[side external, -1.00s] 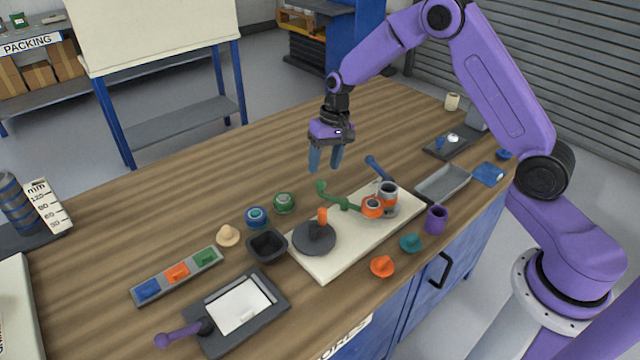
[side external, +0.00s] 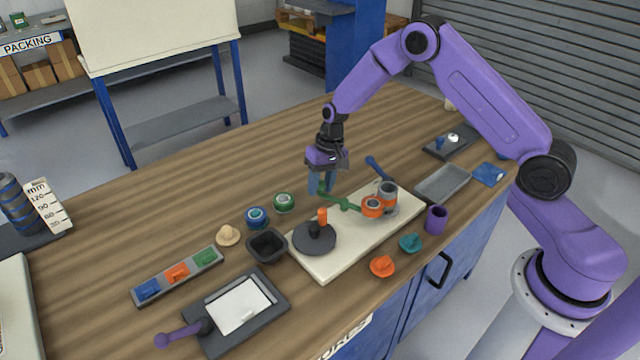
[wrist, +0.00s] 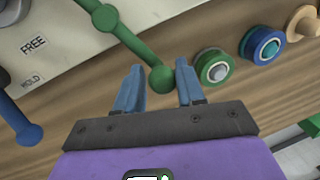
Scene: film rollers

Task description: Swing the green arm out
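The green arm (side external: 343,204) is a bent lever with a ball end, mounted on a cream base plate (side external: 335,262). In the wrist view the green arm (wrist: 130,38) runs down to its ball (wrist: 162,79), which appears between my two blue fingers. My gripper (side external: 321,188) is low at the ball end, with its fingers apart; it also shows in the wrist view (wrist: 159,88). A gap shows on each side of the ball, and I see no clear contact. In the side view the fingers partly cover the ball.
The plate also carries a dark grey disc (side external: 314,240) with an orange peg, orange-and-grey rollers (side external: 372,207) and a blue lever (side external: 377,167). Green (side external: 284,202) and blue (side external: 256,217) round pieces lie left of the arm. The wood behind my gripper is clear.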

